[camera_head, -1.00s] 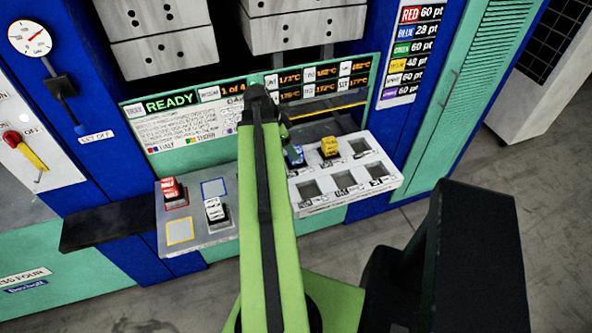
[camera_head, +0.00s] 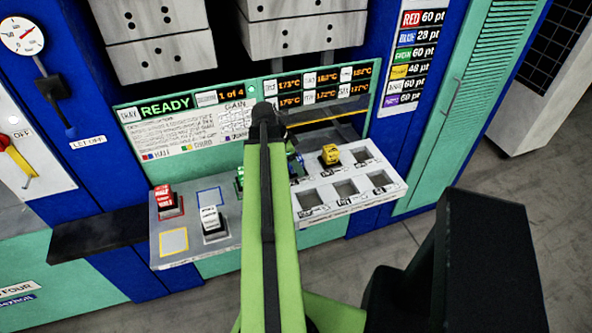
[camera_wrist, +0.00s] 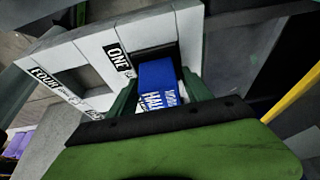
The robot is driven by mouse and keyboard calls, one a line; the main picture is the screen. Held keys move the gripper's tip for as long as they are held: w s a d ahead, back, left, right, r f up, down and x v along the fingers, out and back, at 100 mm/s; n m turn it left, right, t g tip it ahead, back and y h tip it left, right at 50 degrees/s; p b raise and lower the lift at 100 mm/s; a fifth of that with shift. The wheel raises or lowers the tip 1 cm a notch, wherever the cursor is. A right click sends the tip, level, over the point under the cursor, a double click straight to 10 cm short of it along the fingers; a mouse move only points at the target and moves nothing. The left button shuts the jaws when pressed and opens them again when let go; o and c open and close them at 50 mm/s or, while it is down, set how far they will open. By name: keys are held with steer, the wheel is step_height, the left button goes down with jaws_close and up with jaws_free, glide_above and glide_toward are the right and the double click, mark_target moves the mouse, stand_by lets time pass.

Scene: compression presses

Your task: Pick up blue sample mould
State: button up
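The blue sample mould (camera_wrist: 160,82) with white lettering sits in the slot marked ONE, in the wrist view. My gripper (camera_wrist: 160,88) is open, with one green finger on each side of the mould and very close to it. Any contact cannot be made out. In the head view only a small part of the blue mould (camera_head: 297,167) shows beside my green arm, at the rear left of the white slotted tray (camera_head: 322,213). My arm hides most of the gripper there.
A yellow mould (camera_head: 330,155) stands in the tray slot to the right of the blue one. Red (camera_head: 166,197) and white (camera_head: 211,220) moulds stand on the grey shelf (camera_head: 202,250) at left. Press blocks (camera_head: 305,30) hang above. Several tray slots are empty.

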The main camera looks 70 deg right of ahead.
jaws_close()
